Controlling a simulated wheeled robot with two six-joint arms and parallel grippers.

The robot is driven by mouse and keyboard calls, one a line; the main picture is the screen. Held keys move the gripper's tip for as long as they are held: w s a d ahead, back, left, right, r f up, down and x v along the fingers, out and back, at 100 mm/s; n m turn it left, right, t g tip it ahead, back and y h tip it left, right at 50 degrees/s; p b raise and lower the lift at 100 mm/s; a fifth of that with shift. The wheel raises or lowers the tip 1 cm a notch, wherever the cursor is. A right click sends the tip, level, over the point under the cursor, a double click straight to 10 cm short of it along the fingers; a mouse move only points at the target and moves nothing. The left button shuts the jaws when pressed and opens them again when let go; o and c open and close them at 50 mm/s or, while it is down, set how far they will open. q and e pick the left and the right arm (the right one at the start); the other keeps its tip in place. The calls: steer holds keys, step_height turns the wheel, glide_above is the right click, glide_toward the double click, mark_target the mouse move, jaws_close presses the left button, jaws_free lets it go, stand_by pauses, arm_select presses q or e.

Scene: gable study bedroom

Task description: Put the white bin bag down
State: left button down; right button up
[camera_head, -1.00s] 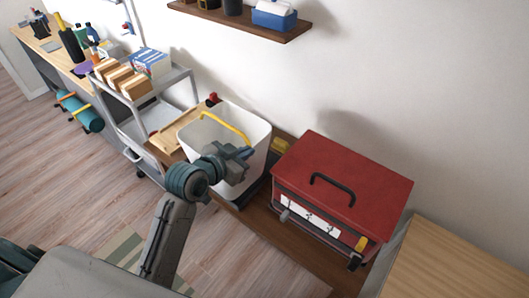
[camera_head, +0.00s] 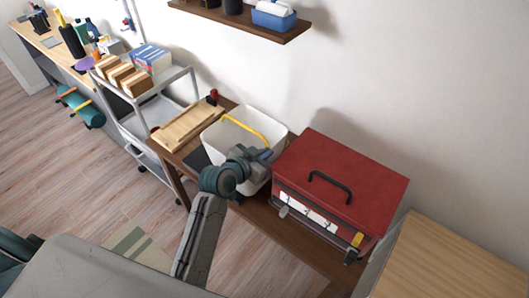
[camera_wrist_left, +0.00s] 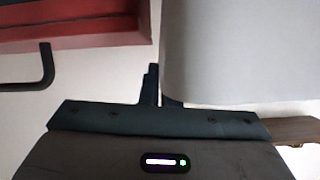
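The white bin bag (camera_head: 215,140) with a yellow band shows in the head view, upright over the dark wooden bench, between a wooden tray and a red toolbox. My left gripper (camera_head: 262,158) is at its near right side, in front of part of it. In the left wrist view, the bag's pale side (camera_wrist_left: 240,50) fills the upper right, and the narrow dark fingers (camera_wrist_left: 160,88) are close together at its edge, shut on it. The arm hides the bag's lower part, so I cannot tell whether its base touches the bench. My right gripper is out of view.
The red toolbox (camera_head: 345,175) stands close on the right of the bag. The wooden tray (camera_head: 188,122) lies to its left on the bench (camera_head: 295,240). A grey trolley (camera_head: 150,110) with boxes stands farther left. A wall shelf (camera_head: 245,25) hangs above.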

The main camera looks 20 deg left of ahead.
arm_select(q)
steer(key=shift+f+b, duration=0.3)
steer(key=shift+f, duration=0.25)
steer(key=c, duration=1.7)
jaws_free()
